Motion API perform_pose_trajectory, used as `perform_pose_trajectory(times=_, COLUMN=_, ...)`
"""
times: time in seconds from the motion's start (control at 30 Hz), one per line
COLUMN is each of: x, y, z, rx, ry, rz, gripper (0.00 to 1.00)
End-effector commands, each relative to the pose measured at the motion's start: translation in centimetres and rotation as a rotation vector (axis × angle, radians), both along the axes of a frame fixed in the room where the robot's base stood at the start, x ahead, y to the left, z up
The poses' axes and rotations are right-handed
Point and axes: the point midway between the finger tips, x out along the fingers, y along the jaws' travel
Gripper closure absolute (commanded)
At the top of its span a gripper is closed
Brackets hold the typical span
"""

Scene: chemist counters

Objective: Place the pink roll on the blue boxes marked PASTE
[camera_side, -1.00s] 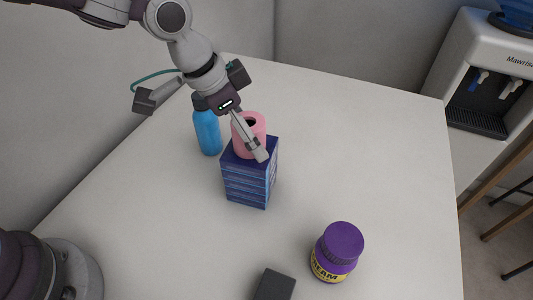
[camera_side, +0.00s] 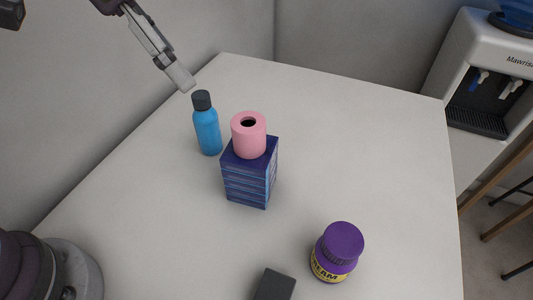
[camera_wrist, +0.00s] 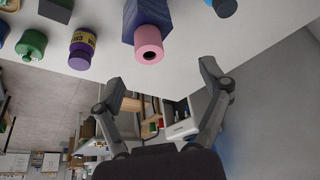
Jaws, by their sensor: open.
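The pink roll (camera_side: 248,136) stands upright on top of the stack of blue boxes (camera_side: 247,184) in the side view. It touches nothing else there. In the wrist view the pink roll (camera_wrist: 148,44) sits on the end of the blue boxes (camera_wrist: 140,12), beyond the fingers. My gripper (camera_wrist: 160,80) has its fingers wide apart with nothing between them. Lettering on the boxes is too small to read.
A blue bottle with a dark cap (camera_side: 207,125) stands just left of the boxes. A purple cream jar (camera_side: 337,252) stands at the front right, with a dark block (camera_side: 274,285) near it. The table's (camera_side: 370,140) right side is clear. A water dispenser (camera_side: 480,90) stands beyond it.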

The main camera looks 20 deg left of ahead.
Motion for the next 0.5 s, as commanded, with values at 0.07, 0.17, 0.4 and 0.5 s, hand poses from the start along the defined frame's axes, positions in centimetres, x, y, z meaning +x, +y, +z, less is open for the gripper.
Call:
perform_pose_trajectory(times=0.07, x=-1.7, y=3.7, z=0.4, rx=0.002, ry=-0.025, rz=0.155, gripper=0.23)
perform_pose_trajectory(times=0.17, x=-4.5, y=7.9, z=-0.1, rx=-0.007, ry=-0.051, rz=0.361, gripper=0.23)
perform_pose_trajectory(times=0.4, x=-9.1, y=12.6, z=-2.6, rx=-0.045, ry=-0.082, rz=0.651, gripper=0.23)
perform_pose_trajectory(times=0.5, x=-9.3, y=12.8, z=-2.8, rx=-0.048, ry=-0.082, rz=0.669, gripper=0.23)
